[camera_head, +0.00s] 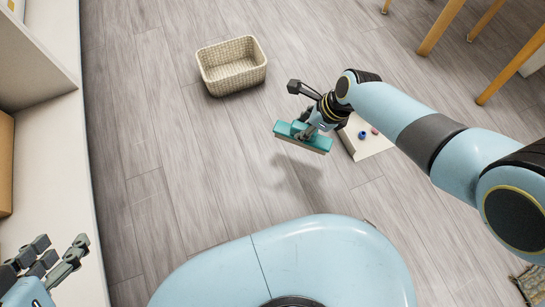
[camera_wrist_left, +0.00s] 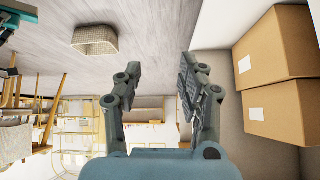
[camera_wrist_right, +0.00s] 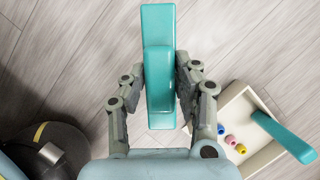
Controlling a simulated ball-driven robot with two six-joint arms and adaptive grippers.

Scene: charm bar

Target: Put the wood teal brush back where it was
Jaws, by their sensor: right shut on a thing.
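The teal brush (camera_head: 318,143), with a wood-coloured lower edge, hangs above the floor in my right gripper (camera_head: 307,128). In the right wrist view, the brush (camera_wrist_right: 158,25) stands lengthwise between the two fingers, which close on its raised middle part. A shadow lies on the floor below it. My left gripper (camera_head: 62,254) is at the lower left of the head view, beside the white shelf unit. In the left wrist view its fingers (camera_wrist_left: 160,68) are wide apart with nothing between them.
A cream dustpan (camera_wrist_right: 242,108) with a teal handle (camera_wrist_right: 283,137) holds small blue, pink and yellow pieces on the floor. A woven basket (camera_head: 232,66) stands farther back. Wooden furniture legs (camera_head: 440,27) are at the upper right. Cardboard boxes (camera_wrist_left: 276,48) sit on the shelf. Floor left of the brush is clear.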

